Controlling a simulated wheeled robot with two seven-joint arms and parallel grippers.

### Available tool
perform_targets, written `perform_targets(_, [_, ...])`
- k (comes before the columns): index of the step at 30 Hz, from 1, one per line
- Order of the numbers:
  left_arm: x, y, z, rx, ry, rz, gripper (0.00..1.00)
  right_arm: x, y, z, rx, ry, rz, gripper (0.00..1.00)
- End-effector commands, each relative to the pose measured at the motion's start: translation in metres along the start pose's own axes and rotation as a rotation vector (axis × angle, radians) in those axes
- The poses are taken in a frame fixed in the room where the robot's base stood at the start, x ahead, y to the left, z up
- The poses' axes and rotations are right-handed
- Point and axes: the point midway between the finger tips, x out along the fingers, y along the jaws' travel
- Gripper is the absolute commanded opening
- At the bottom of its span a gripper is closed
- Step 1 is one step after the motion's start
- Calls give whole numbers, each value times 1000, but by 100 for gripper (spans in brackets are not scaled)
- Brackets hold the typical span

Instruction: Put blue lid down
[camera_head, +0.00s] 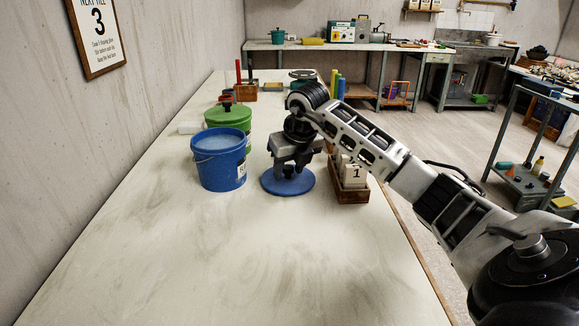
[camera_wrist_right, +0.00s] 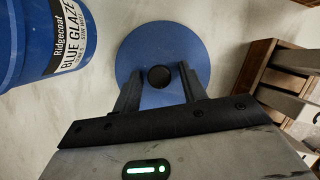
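The blue lid (camera_head: 289,187) is a round disc that appears to lie flat on the table, right of the blue bucket (camera_head: 220,170). In the right wrist view the lid (camera_wrist_right: 197,50) has a dark round knob (camera_wrist_right: 159,77) at its middle. My right gripper (camera_head: 287,171) is right above the lid and hides the knob in the head view. In the wrist view its fingers (camera_wrist_right: 159,88) stand apart on either side of the knob, with gaps showing. The bucket, labelled "Blue Glaze", is uncovered, with pale contents. My left gripper is not in view.
A wooden box with white cards marked 1 (camera_head: 352,194) stands close right of the lid. A green lidded bucket (camera_head: 228,120) stands behind the blue one. The near part of the table (camera_head: 230,265) is clear. The wall runs along the left.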

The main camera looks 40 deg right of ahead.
Motion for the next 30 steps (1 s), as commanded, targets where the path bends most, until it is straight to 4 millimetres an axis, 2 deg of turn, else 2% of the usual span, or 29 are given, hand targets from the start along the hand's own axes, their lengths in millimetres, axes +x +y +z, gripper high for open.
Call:
perform_targets(8, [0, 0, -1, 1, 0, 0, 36, 0, 0, 0, 0, 1, 0, 45])
perform_targets(12, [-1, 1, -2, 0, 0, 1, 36, -10, 0, 2, 0, -3, 0, 45])
perform_targets(14, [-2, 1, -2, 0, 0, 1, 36, -18, 0, 3, 0, -3, -1, 45])
perform_targets(24, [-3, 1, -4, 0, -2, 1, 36, -91, 0, 3, 1, -5, -1, 45])
perform_targets(30, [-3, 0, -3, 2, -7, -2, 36, -117, 0, 2, 1, -2, 0, 45])
